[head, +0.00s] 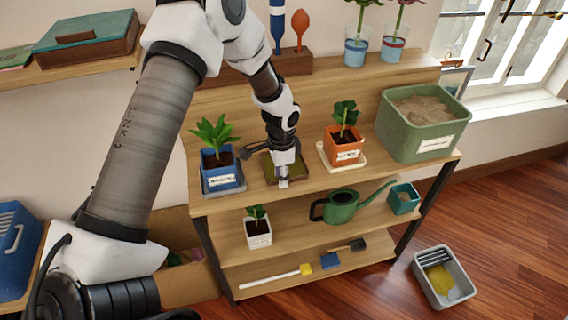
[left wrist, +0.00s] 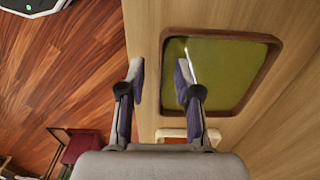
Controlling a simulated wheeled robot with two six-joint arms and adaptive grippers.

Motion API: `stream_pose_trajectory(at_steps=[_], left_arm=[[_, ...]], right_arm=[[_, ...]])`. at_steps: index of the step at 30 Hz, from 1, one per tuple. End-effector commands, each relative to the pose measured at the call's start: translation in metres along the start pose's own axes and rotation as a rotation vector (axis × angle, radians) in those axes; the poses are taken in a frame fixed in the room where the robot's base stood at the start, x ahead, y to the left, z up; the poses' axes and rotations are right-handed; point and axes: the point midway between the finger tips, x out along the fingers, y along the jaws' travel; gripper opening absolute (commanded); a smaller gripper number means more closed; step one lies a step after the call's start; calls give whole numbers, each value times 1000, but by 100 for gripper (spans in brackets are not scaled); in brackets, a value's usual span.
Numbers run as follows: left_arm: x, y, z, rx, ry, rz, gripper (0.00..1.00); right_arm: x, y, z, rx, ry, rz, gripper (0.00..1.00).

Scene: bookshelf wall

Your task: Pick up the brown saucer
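The brown saucer (head: 301,168) is a square tray with a raised brown rim and an olive-green inside. It lies on the top wooden shelf between the blue pot and the orange pot, partly hidden by my left gripper (head: 284,184). In the left wrist view the saucer (left wrist: 225,72) fills the upper right. My left gripper (left wrist: 159,72) is open there, its fingers apart. One fingertip shows over the saucer's inside and the other outside its edge, with the rim between them. I cannot tell whether either finger touches. My right gripper is not in view.
A blue pot (head: 221,166) stands left of the saucer, and an orange pot (head: 344,149) on a cream saucer (head: 358,164) stands right. A green planter (head: 409,143) is farther right. A green watering can (head: 341,206) is on the shelf below.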

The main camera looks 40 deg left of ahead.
Motion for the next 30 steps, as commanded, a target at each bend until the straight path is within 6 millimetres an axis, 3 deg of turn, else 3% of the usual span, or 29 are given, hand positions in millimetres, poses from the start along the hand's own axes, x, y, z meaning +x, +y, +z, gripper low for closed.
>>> stream_pose_trajectory(at_steps=[8, 9, 11, 24, 30], left_arm=[[9, 0, 0, 0, 0, -1, 33], [9, 0, 0, 0, 0, -1, 19], [9, 0, 0, 0, 0, -1, 0], [8, 0, 0, 0, 1, -2, 0], [-5, -1, -1, 0, 3, -3, 0]], right_arm=[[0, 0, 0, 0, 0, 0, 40], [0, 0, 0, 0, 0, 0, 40], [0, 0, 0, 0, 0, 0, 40], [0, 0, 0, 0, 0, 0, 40], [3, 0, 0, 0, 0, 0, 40]])
